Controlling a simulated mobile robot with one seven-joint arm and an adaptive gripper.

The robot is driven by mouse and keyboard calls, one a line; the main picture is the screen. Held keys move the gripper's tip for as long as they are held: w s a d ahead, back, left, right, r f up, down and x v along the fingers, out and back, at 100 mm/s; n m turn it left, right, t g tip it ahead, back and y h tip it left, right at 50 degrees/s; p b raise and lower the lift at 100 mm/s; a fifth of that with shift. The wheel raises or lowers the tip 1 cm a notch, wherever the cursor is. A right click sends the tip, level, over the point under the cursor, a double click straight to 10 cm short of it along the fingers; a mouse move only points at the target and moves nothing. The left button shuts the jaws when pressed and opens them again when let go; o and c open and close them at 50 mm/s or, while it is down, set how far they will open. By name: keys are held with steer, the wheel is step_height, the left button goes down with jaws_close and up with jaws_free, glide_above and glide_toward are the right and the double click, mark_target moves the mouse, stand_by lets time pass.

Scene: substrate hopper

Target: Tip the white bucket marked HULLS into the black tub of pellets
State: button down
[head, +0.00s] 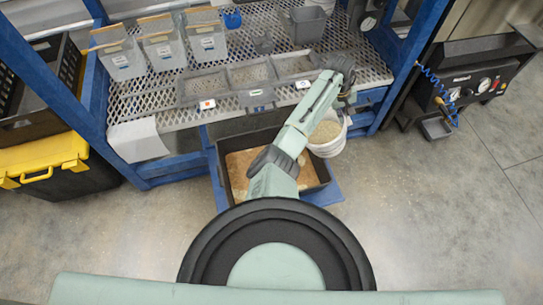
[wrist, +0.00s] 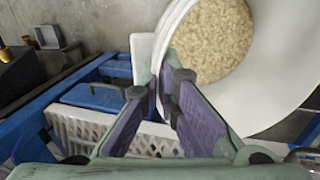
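The white bucket (head: 336,146) is just right of the black tub's far right side and holds pale tan hulls. Its HULLS marking is not visible. The black tub (head: 221,172) stands on the floor on a blue base, with tan-orange pellets in it; my arm crosses over it. My gripper (head: 346,92) is at the bucket's far side in the head view. In the wrist view my gripper (wrist: 163,72) has its two fingers close together at the bucket's rim (wrist: 171,30), with the white wall between the tips. The bucket looks roughly upright, its contents inside.
A blue-framed rack with a mesh shelf (head: 150,108) stands behind the tub, carrying clear bins (head: 165,50) and grey trays (head: 250,75). A yellow-lidded black box (head: 50,165) is at left. A black gauge unit (head: 475,80) is at right. Floor at right (head: 430,210) is clear.

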steer(key=s+a+f+t+h+b, duration=0.1)
steer(key=s+a+t+h+b, duration=0.1)
steer(key=a+h+b, duration=0.6)
steer(key=s+a+t+h+b, duration=0.3)
steer(key=a+h+b, duration=0.5)
steer(key=b, duration=1)
steer(key=a, duration=0.3)
steer(key=shift+s+a+f+h, duration=0.2)
steer(key=shift+s+f+h, duration=0.1)
steer(key=shift+s+f, duration=0.1)
steer(key=shift+d+r, duration=0.1)
